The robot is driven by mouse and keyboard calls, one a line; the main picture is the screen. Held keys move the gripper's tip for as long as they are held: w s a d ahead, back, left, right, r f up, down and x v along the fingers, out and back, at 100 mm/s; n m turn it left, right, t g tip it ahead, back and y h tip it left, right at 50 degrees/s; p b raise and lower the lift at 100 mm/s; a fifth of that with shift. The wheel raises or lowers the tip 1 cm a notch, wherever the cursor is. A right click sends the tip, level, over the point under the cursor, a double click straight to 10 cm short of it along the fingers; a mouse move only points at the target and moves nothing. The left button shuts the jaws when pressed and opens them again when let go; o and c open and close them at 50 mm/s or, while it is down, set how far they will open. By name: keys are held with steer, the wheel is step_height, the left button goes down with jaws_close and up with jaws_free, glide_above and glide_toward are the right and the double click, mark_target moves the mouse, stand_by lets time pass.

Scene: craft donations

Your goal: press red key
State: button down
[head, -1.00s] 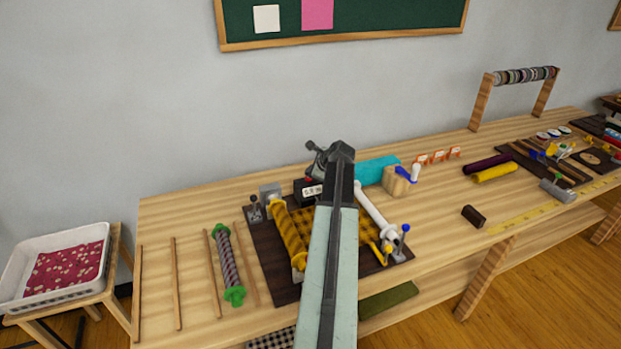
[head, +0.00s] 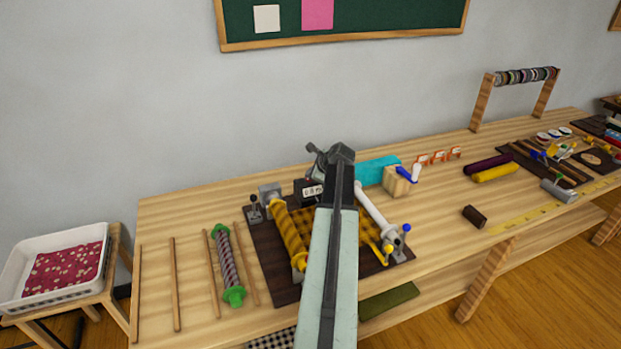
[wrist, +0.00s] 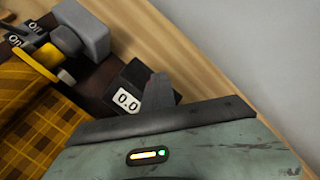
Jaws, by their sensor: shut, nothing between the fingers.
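A small black counter box (head: 306,192) with a white display stands at the back of the dark machine board. It also shows in the wrist view (wrist: 128,80), where its display reads 0.0. My gripper (head: 317,170) is shut and empty, just above and behind the box. In the wrist view the dark fingers (wrist: 158,88) overlap the box's top right part beside the display. The red key is not visible in either current view; the fingers may hide it. I cannot tell whether the fingertips touch the box.
Yellow fabric (wrist: 38,98) and a yellow roller (head: 288,235) lie on the dark board (head: 268,262). A grey block (wrist: 82,30) stands beside the box. The wall is close behind.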

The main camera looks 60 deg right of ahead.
steer(key=shift+r+p, duration=0.9)
step_height(320, 180, up, 5)
steer(key=p, duration=0.5)
steer(key=shift+w, duration=0.1)
